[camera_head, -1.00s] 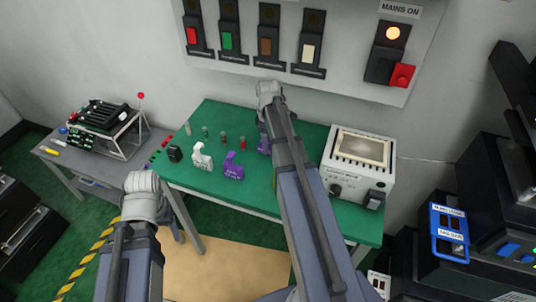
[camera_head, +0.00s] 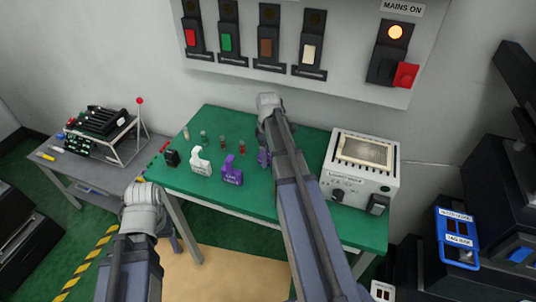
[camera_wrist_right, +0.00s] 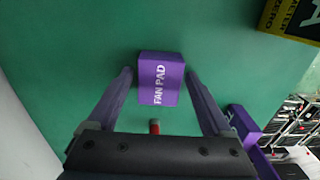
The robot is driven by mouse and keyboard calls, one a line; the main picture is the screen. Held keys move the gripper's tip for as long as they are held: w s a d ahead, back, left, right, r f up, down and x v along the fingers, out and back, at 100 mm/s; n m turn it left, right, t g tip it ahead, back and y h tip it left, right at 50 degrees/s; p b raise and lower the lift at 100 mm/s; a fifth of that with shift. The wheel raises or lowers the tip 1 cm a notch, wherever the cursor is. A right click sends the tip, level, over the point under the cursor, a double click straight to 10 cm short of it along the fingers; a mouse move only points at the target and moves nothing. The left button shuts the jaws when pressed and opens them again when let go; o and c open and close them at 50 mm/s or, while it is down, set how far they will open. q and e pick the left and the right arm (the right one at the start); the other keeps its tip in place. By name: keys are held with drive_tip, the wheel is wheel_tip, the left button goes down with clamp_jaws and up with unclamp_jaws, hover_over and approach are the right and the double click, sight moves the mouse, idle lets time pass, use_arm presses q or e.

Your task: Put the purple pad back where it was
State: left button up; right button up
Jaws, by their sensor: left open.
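The purple pad (camera_wrist_right: 160,78), marked FAN PAD, lies on the green table top (camera_wrist_right: 80,30) in the right wrist view. My right gripper (camera_wrist_right: 158,80) is open, with one finger on each side of the pad and a gap to each. In the head view only a sliver of purple (camera_head: 263,157) shows beside my right arm, which hides most of that gripper. My left gripper (camera_head: 176,240) hangs low in front of the table's left end, mostly hidden behind its wrist. A purple lock-like piece (camera_head: 232,172) stands on the table to the left of my right arm.
A white lock-like piece (camera_head: 201,162), a small black block (camera_head: 171,158) and several small pegs stand at the table's left. A white instrument box (camera_head: 361,165) stands at the right. A switch panel (camera_head: 345,75) is on the wall behind. A grey side table (camera_head: 90,170) is at left.

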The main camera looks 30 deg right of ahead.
drive_tip(key=shift+o, duration=0.3)
drive_tip(key=shift+r, duration=0.1)
wheel_tip(320, 180, up, 12)
drive_tip(key=p, duration=1.2)
drive_tip(key=s+a+m, duration=0.1)
drive_tip(key=s+a, duration=0.4)
drive_tip(key=a, duration=0.5)
drive_tip(key=s+a+m, duration=0.2)
drive_tip(key=s+a, duration=0.4)
drive_tip(key=a, duration=0.4)
drive_tip(key=s+a+m+h, duration=0.1)
drive_tip(key=s+a, duration=0.4)
drive_tip(key=a, duration=0.5)
drive_tip(key=shift+s+a, duration=0.25)
drive_tip(key=shift+f+b, duration=1.05)
drive_tip(key=shift+f, duration=0.05)
